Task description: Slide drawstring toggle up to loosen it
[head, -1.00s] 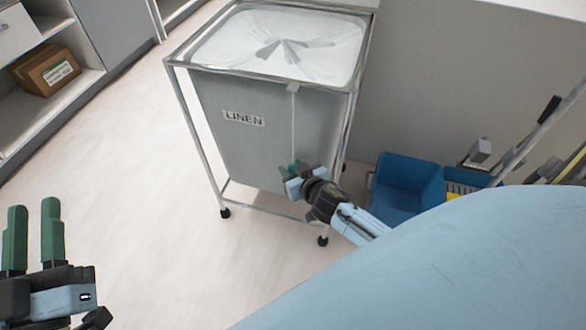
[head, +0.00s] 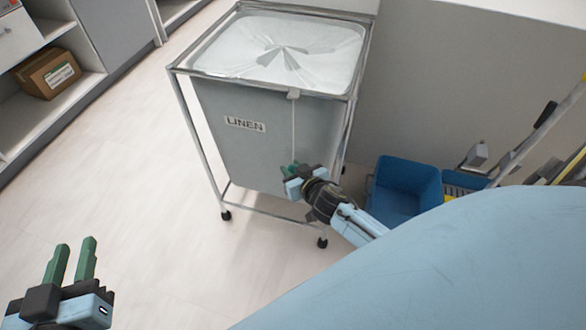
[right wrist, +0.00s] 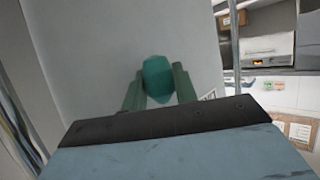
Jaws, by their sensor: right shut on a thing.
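The grey linen bag (head: 255,140) hangs in a metal frame cart, with its white top gathered in the middle. A pale drawstring (head: 294,125) hangs down its front from a small tab near the rim. The teal toggle (right wrist: 158,78) shows between the green fingers in the right wrist view. My right gripper (head: 289,169) is shut on it, low on the bag's front; in the head view the fingers mostly hide the toggle. My left gripper (head: 71,262) is open and empty over the floor at lower left.
The cart's metal frame (head: 188,112) stands on castors. A blue bucket (head: 405,187) and mop handles are right of it, near the wall. A shelf with a cardboard box (head: 47,74) is at upper left. The floor (head: 130,150) left of the cart is clear.

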